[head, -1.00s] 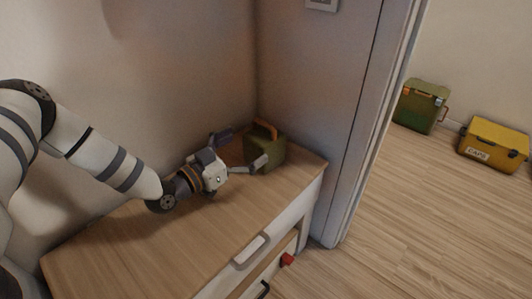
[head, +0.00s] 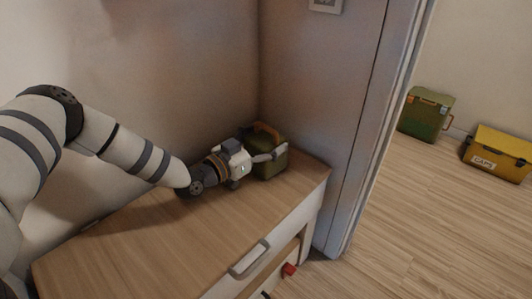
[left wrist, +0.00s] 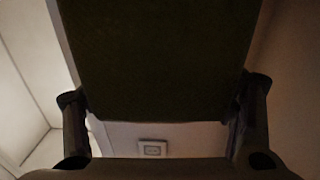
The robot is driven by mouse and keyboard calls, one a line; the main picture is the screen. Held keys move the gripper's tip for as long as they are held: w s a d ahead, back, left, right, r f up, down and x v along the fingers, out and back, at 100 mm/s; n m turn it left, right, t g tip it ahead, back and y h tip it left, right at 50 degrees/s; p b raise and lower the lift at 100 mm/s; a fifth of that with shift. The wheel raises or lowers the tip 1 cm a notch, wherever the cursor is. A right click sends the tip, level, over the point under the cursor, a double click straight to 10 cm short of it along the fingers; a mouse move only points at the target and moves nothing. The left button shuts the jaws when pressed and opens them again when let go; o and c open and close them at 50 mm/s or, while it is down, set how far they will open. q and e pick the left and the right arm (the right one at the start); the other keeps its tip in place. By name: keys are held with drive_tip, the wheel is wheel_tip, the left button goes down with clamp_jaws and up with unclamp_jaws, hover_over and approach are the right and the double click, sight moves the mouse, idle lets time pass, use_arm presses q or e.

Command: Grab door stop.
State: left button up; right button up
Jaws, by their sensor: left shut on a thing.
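The door stop (head: 270,166) looks like a dark green block with an orange-brown handle on top. It stands upright at the far end of the wooden dresser top, near the wall corner. My left gripper (head: 259,158) is shut on it, with one finger against its near side; the other finger is mostly hidden. In the left wrist view the dark green block (left wrist: 160,60) fills the space between the two fingers of my left gripper (left wrist: 163,95). My right gripper is not in view.
The dresser (head: 150,240) has a bare top in front of my arm. A small red thing (head: 289,269) shows at the drawers below. A door frame (head: 375,130) stands right of the dresser. A green box (head: 424,115) and a yellow box (head: 497,150) sit on the floor beyond.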

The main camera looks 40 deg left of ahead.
use_arm(q)
drive_tip(key=shift+r, duration=0.15)
drive_tip(key=shift+c, duration=1)
drive_tip(key=shift+w+r, duration=0.1)
drive_tip(key=shift+r, duration=0.05)
